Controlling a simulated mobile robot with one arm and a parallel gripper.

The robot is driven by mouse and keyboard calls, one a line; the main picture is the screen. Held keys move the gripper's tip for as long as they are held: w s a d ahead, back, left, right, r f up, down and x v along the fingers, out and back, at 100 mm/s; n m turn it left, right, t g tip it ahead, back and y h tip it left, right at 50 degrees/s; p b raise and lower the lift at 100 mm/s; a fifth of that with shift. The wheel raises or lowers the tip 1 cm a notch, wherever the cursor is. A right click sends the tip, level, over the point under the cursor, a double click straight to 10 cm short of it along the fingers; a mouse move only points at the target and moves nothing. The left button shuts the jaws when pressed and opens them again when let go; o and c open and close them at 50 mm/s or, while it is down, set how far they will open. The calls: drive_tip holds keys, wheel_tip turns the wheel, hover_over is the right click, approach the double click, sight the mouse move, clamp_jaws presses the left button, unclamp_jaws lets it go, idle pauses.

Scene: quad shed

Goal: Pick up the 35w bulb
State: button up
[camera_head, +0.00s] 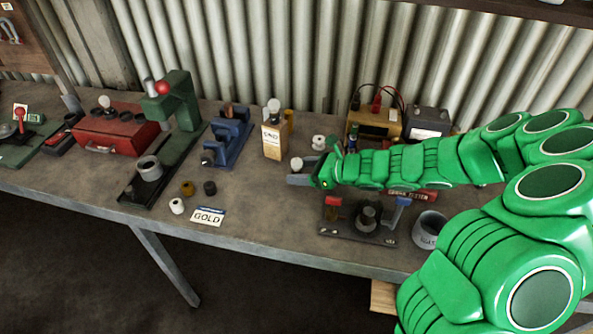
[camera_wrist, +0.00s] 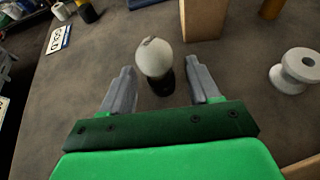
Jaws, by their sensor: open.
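A white round bulb (camera_wrist: 155,56) with a dark base stands on the bench between the fingers of my gripper (camera_wrist: 159,68). It also shows in the head view (camera_head: 296,163), just beyond the fingers. My gripper (camera_head: 299,179) is open and low over the bench, with a finger on each side of the bulb; I cannot tell whether either touches it. No wattage is readable on it. Another white bulb (camera_head: 274,105) shows at the top of the upright carton, and a third (camera_head: 104,101) sits on the red box.
The tan carton (camera_wrist: 203,18) stands close behind the bulb. A white spool (camera_wrist: 296,70) is to its right. A GOLD card (camera_head: 208,216) lies at the front left. A dark fixture plate (camera_head: 345,231) lies in front of my arm. Battery and tester stand behind it.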

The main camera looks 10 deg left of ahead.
sight(296, 158)
drive_tip(key=shift+x, duration=0.8)
drive_tip(key=c, duration=1)
drive_tip(key=shift+c, duration=0.2)
drive_tip(key=shift+r, duration=5)
